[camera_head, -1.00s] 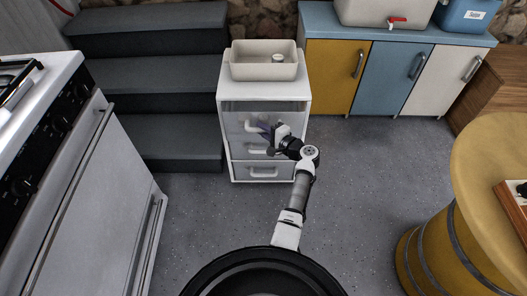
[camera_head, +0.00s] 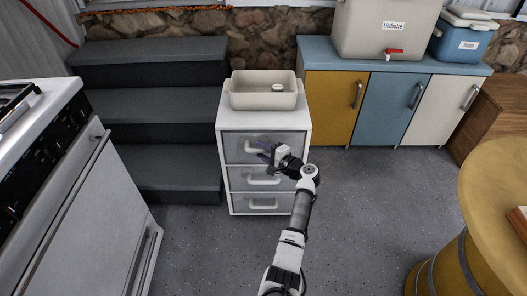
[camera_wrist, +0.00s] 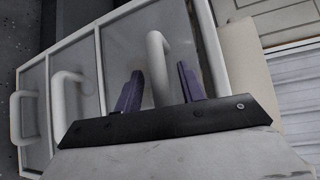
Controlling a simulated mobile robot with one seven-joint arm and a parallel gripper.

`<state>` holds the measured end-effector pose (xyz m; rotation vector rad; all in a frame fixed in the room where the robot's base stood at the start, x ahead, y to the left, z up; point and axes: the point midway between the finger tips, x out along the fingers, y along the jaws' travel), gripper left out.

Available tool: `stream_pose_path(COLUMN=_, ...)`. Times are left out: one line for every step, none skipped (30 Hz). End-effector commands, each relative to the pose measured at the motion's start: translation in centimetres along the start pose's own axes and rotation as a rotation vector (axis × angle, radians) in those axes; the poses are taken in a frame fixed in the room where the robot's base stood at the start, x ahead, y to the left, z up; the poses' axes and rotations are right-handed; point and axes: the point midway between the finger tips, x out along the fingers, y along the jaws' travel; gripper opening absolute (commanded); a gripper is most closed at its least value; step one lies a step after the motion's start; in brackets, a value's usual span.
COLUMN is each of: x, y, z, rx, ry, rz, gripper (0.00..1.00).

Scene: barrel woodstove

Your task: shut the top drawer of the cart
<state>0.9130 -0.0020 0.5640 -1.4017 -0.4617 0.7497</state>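The white cart (camera_head: 221,165) stands against the stone wall with three grey-fronted drawers. The top drawer (camera_head: 238,149) looks flush with the cart body, with no gap showing above its front. Its white handle (camera_head: 268,148) also shows in the wrist view (camera_wrist: 157,65). My gripper (camera_head: 266,152) is at the top drawer's front, beside the handle. In the wrist view its two purple fingers (camera_wrist: 160,90) are spread apart with the handle visible between them. I cannot tell whether they touch the drawer.
A beige bin (camera_head: 262,101) with a small round item sits on the cart. Dark steps (camera_head: 165,145) rise to its left, and a stove (camera_head: 85,205) stands nearer left. Coloured cabinets (camera_head: 385,100) are to the right, and a yellow barrel table (camera_head: 500,190) nearer right. The floor between is open.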

Motion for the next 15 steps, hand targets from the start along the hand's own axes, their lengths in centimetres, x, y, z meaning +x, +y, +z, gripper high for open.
stream_pose_path(x=-0.3, y=0.0, z=0.0, rx=0.000, ry=0.001, rz=0.000, gripper=0.40)
stream_pose_path(x=-0.6, y=0.0, z=-0.1, rx=0.000, ry=0.001, rz=0.000, gripper=0.40)
stream_pose_path(x=-1.1, y=0.0, z=-0.1, rx=-0.001, ry=0.002, rz=-0.001, gripper=0.40)
stream_pose_path(x=-1.5, y=0.0, z=-0.1, rx=-0.001, ry=0.002, rz=-0.001, gripper=0.40)
stream_pose_path(x=-2.0, y=0.0, z=-0.1, rx=-0.001, ry=0.004, rz=-0.001, gripper=0.40)
stream_pose_path(x=-2.8, y=0.1, z=-0.1, rx=0.000, ry=0.004, rz=0.000, gripper=0.40)
stream_pose_path(x=-3.5, y=0.1, z=-0.1, rx=0.000, ry=0.005, rz=-0.001, gripper=0.40)
stream_pose_path(x=-4.2, y=0.0, z=-0.1, rx=0.000, ry=0.005, rz=-0.001, gripper=0.40)
stream_pose_path(x=-5.1, y=0.1, z=-0.1, rx=0.000, ry=0.005, rz=-0.001, gripper=0.40)
stream_pose_path(x=-5.8, y=0.1, z=-0.1, rx=0.000, ry=0.005, rz=0.000, gripper=0.40)
stream_pose_path(x=-6.6, y=0.0, z=-0.1, rx=-0.001, ry=0.005, rz=-0.001, gripper=0.40)
stream_pose_path(x=-7.5, y=0.1, z=-0.1, rx=0.000, ry=0.005, rz=-0.001, gripper=0.40)
stream_pose_path(x=-8.2, y=0.1, z=-0.1, rx=0.000, ry=0.005, rz=-0.001, gripper=0.40)
stream_pose_path(x=-8.9, y=0.1, z=-0.1, rx=0.001, ry=0.006, rz=-0.001, gripper=0.40)
stream_pose_path(x=-9.7, y=0.0, z=-0.1, rx=0.000, ry=0.005, rz=-0.001, gripper=0.40)
